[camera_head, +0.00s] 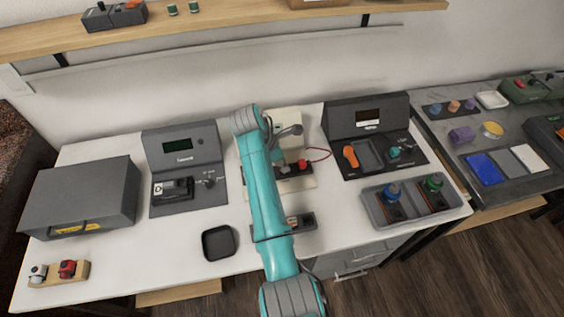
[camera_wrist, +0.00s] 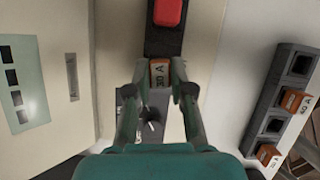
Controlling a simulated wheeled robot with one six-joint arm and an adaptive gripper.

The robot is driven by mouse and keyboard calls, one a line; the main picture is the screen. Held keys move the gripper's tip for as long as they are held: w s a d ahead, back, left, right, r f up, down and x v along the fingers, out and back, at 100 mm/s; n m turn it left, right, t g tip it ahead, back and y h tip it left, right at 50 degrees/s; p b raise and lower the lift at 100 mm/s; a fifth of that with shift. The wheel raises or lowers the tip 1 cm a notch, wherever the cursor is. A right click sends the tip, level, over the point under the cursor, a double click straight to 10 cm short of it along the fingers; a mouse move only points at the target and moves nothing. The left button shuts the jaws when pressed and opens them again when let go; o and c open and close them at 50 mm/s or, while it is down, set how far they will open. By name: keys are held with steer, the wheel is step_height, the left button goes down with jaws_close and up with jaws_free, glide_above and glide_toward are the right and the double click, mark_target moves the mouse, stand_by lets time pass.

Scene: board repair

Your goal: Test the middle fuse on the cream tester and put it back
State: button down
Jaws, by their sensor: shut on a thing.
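My gripper (camera_wrist: 159,80) is shut on an orange fuse marked 30 A (camera_wrist: 159,73) in the wrist view. The fuse is at the near end of a dark strip with a red part (camera_wrist: 168,12) on the cream tester (camera_wrist: 118,50). I cannot tell whether the fuse is seated or just above the strip. The cream tester (camera_head: 283,119) stands at the table's back in the head view, where my arm hides part of it and the fuse. A grey fuse holder (camera_wrist: 262,105) at the right has two orange fuses (camera_wrist: 292,100), with an empty slot (camera_wrist: 274,125) between them.
A dark grey tester (camera_head: 184,150) stands left of the cream one, and another dark tester (camera_head: 368,113) stands right. A grey tray (camera_head: 374,208) with two knobbed parts is at the front right. A small black tray (camera_head: 219,243) lies at the front edge.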

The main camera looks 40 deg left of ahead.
steer(key=shift+f, duration=0.35)
stand_by(0.4)
steer(key=c, duration=0.7)
jaws_free()
steer(key=shift+o, duration=0.2)
steer(key=shift+r, duration=1.6)
steer(key=shift+r, duration=2.9)
